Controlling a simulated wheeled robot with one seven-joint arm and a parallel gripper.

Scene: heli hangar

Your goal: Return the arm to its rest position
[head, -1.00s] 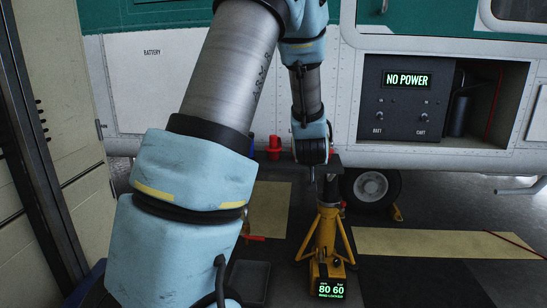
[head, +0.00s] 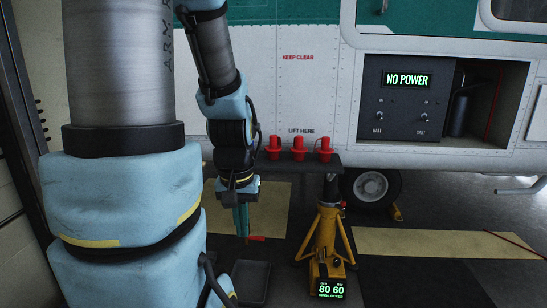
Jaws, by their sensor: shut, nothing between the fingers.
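My arm is light blue and grey and fills the left half of the head view. It bends over, and its forearm comes down toward the middle of the view. My gripper (head: 238,199) points downward, left of the yellow jack (head: 326,232) and in front of the dark shelf's left end. It is shut and holds nothing. A narrow teal thing with a red handle (head: 257,238) shows just below the gripper; whether they touch is hard to tell. The fingertips are small and dark, so their detail is unclear.
Several red plugs (head: 298,149) stand on the dark shelf (head: 315,158) below the helicopter's white side (head: 300,95). The open panel (head: 407,105) reads NO POWER. The jack's display reads 80 60. A dark tray (head: 250,281) lies on the floor.

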